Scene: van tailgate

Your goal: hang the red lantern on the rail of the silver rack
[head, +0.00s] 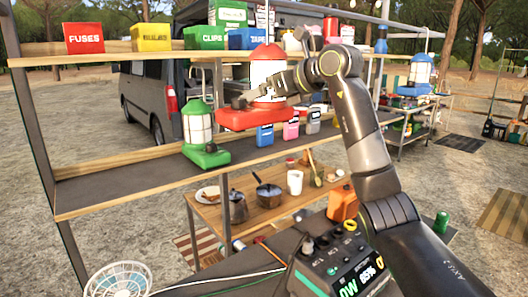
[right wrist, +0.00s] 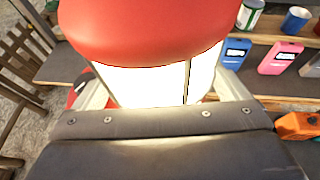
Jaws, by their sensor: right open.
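My right gripper (head: 262,98) reaches in from the right at the lower panes, just above the base. It is open, with its fingers around or beside the lantern; contact cannot be told. A rack with thin grey posts and a top rail (head: 408,31) stands behind on the right; I cannot tell for sure that it is the silver rack. My left gripper is out of view.
A green lantern (head: 198,127) stands left of the red one on the wooden-edged shelf (head: 110,188). Small blue, pink and grey devices stand to its right. A blue lantern (head: 418,75) is at the right-hand rack. Coloured bins line the upper shelf (head: 190,45).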

